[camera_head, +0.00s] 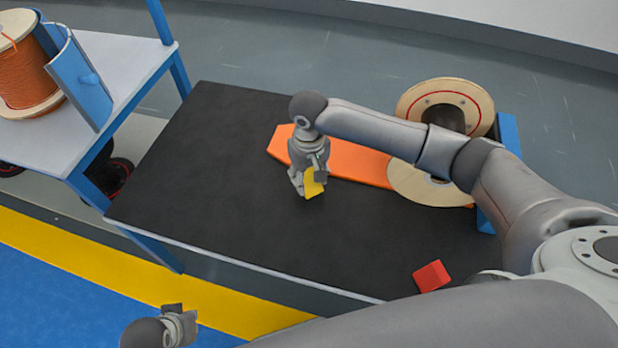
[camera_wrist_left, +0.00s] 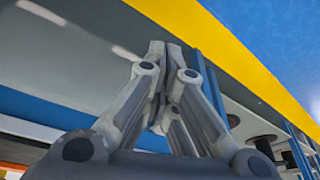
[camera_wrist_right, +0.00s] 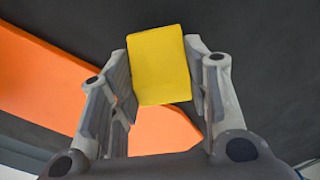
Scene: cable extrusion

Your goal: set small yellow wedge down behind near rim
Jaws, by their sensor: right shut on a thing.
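My right gripper (camera_head: 309,178) is shut on the small yellow wedge (camera_head: 314,186), above the dark table, in front of the orange board. In the right wrist view the wedge (camera_wrist_right: 160,66) sits between the two fingers and shows a flat face. A reel lies on the right, with a near wooden rim (camera_head: 420,190) and a far wooden rim (camera_head: 465,95); the wedge is left of and apart from both. My right arm hides part of the reel. My left gripper (camera_head: 182,322) is empty, off the table's front edge; its fingertips (camera_wrist_left: 165,48) meet in the left wrist view.
An orange board (camera_head: 345,165) lies on the dark table (camera_head: 215,165) and reaches the reel. A red wedge (camera_head: 432,276) lies near the front right edge. A side table (camera_head: 125,60) with an orange cable spool (camera_head: 25,75) stands left. The table's left part is clear.

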